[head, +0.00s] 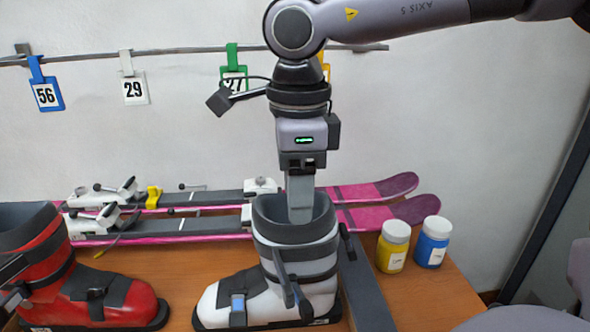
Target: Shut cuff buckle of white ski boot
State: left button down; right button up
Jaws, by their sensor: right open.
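The white ski boot (240,291) stands upright on the bench, toe to the left, with a dark grey cuff top (294,232). A dark cuff buckle lever (282,274) stands away from the shell and slants down the near side. A buckle with a blue part (238,305) sits lower, over the instep. My right gripper (300,215) points down from above, its fingers at the boot's top opening. It is open, though its fingers overlap in this view; I cannot tell whether they touch the boot. My left gripper is not in view.
A red ski boot (115,288) stands at the left. Pink and black skis (365,215) with bindings lie behind the boots. A yellow jar (393,247) and a blue jar (433,243) stand at the right. Numbered tags hang on a wall rail (190,51).

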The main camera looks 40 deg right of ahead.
aim_at(309, 251)
jog(key=shift+w+d, duration=0.1)
jog(key=shift+w, duration=0.1)
jog(key=shift+f, duration=0.2)
notch_tip(309, 251, down, 7)
jog(key=shift+r, duration=0.15)
grip_shut()
dwell(1.4)
